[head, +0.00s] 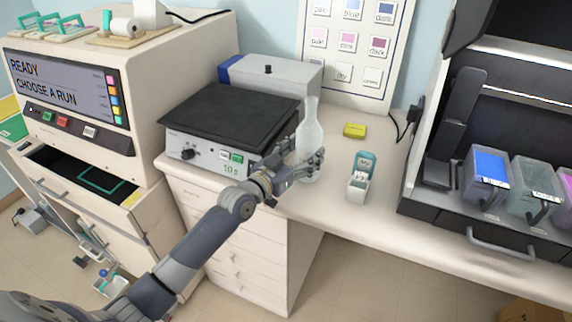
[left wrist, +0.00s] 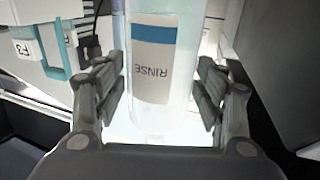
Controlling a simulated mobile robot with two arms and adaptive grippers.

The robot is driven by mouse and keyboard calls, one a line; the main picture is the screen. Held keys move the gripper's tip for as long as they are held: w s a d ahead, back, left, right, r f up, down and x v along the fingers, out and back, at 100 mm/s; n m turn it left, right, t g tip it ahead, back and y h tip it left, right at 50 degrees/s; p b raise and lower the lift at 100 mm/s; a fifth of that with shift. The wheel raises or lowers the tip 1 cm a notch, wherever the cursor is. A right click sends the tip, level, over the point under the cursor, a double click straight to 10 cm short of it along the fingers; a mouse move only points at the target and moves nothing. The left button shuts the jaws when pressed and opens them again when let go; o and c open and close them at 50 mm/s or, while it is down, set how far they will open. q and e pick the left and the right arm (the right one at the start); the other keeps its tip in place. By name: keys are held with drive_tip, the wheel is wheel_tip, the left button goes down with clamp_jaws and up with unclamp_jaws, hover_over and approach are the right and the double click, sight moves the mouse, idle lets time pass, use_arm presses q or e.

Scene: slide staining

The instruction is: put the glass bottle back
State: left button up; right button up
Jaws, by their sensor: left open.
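The glass bottle (head: 310,132) is pale and clear with a narrow neck, and it stands upright on the white bench beside the black-topped device. In the left wrist view the bottle (left wrist: 155,112) fills the middle, with a blue and white label reading "RINSE" upside down. My left gripper (head: 300,168) is at the lower part of the bottle. Its fingers (left wrist: 160,95) are open, one on each side of the bottle, with small gaps showing. My right gripper is not in view.
A black-topped device (head: 230,115) stands left of the bottle, with a grey box (head: 270,78) behind. A small teal-lidded box (head: 360,180) and a yellow block (head: 354,130) are to the right. Stain containers (head: 487,178) stand farther right.

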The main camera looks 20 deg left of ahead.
use_arm(q)
drive_tip(key=b+v, duration=0.1)
drive_tip(key=v, duration=0.9)
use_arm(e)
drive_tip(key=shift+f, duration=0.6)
use_arm(q)
drive_tip(key=shift+r, duration=0.1)
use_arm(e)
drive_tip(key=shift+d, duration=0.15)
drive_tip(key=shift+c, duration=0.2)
